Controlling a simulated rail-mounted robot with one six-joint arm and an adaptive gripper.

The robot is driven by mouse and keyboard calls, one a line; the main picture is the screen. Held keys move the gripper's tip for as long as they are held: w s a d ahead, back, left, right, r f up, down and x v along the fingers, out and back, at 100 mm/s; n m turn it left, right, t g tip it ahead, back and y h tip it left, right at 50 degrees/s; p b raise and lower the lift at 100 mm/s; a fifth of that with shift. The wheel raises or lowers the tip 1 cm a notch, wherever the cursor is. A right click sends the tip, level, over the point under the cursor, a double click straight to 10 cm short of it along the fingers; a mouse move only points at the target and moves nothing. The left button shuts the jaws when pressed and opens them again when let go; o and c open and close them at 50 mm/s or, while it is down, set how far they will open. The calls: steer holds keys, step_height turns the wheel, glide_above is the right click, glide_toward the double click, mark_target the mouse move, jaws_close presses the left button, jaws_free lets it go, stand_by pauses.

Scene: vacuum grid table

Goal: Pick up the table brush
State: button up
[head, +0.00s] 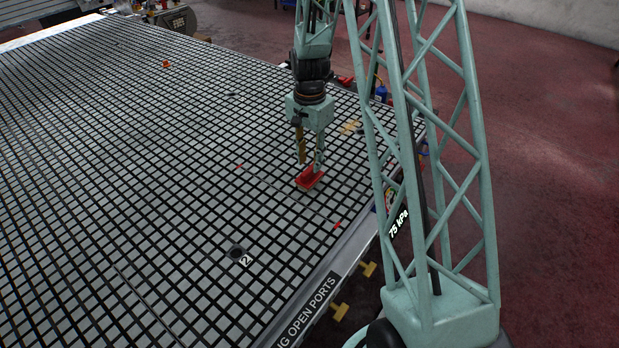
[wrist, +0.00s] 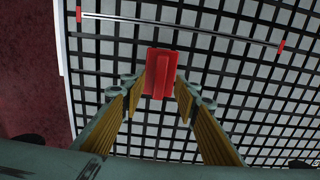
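A red block with a raised central ridge (head: 309,180) lies on the grid table near its right edge; I take it for the table brush, though no bristles show. It also shows in the wrist view (wrist: 160,70), upper middle. My gripper (head: 310,162) points down right over it. In the wrist view my gripper (wrist: 160,92) is open, with its yellow-padded fingers spread. The fingertips are at either side of the block's near end, and neither clearly touches it. Their exact height above the table is hard to tell.
A thin rod with red ends (wrist: 180,27) lies on the grid table (head: 120,170) beside the block. A small tan item (head: 350,127) lies behind the gripper, and a small orange item (head: 166,64) far off. The table's left side is largely clear.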

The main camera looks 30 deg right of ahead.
mark_target(309, 168)
steer(key=shift+f, duration=2.15)
steer(key=shift+c, duration=0.3)
jaws_close()
steer(key=shift+r, duration=0.2)
steer(key=shift+r, duration=1.45)
steer(key=shift+s+r, duration=0.15)
steer(key=s+a, duration=0.2)
steer(key=s, duration=0.5)
steer(key=s+a+r, duration=0.1)
steer(key=s+a, duration=0.1)
steer(key=s, duration=0.6)
steer(key=shift+a+r+b, duration=0.2)
steer(key=shift+a+b, duration=0.05)
steer(key=shift+b, duration=0.1)
